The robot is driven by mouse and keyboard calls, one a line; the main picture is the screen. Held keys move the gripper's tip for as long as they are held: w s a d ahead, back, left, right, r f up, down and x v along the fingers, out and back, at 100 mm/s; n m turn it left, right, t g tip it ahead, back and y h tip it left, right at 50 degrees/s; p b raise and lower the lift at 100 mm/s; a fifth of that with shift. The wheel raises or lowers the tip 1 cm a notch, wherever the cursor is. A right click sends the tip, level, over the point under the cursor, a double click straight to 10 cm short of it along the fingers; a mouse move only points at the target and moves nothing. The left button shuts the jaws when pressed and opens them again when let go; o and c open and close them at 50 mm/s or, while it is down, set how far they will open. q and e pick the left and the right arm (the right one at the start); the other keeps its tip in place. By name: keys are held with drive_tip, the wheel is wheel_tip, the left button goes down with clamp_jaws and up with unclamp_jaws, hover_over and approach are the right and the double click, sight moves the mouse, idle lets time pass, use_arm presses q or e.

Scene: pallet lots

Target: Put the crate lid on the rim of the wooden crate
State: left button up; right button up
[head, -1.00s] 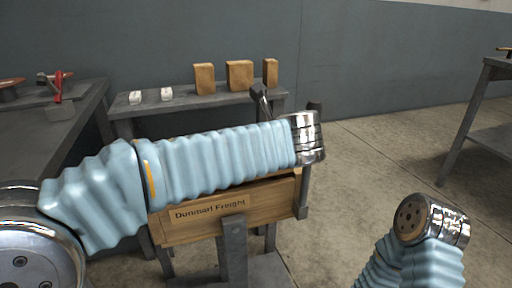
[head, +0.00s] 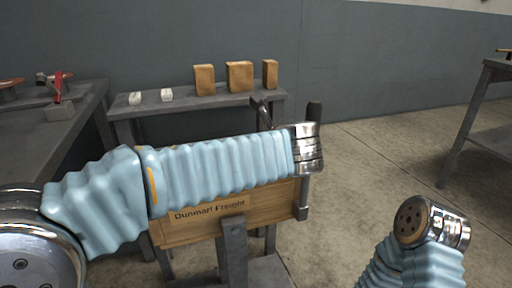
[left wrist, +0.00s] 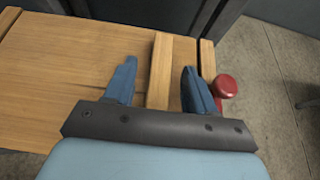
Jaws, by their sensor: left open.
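The wooden crate (head: 185,232), with a "Dunmarl Freight" label, stands on a grey stand in the head view, its top hidden by my left arm. In the left wrist view a flat wooden surface, apparently the crate lid (left wrist: 65,65), carries a raised wooden batten (left wrist: 160,60). My left gripper (left wrist: 159,68) is open, its two blue fingers on either side of the batten with a gap at each side. A narrow wooden strip lies right of it past a dark gap. Whether the lid rests on the rim cannot be told. My right gripper is out of view.
A red knob (left wrist: 223,87) is close beside my right-hand finger. A grey bench (head: 195,103) behind the crate bears cardboard-coloured blocks (head: 240,76) and small white blocks. A dark table with tools is at left. Open floor (head: 370,150) lies to the right.

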use_arm(q)
drive_tip(key=shift+r, duration=0.35)
drive_tip(key=p+v, duration=0.1)
drive_tip(key=v, duration=1.1)
drive_tip(key=shift+p, duration=0.4)
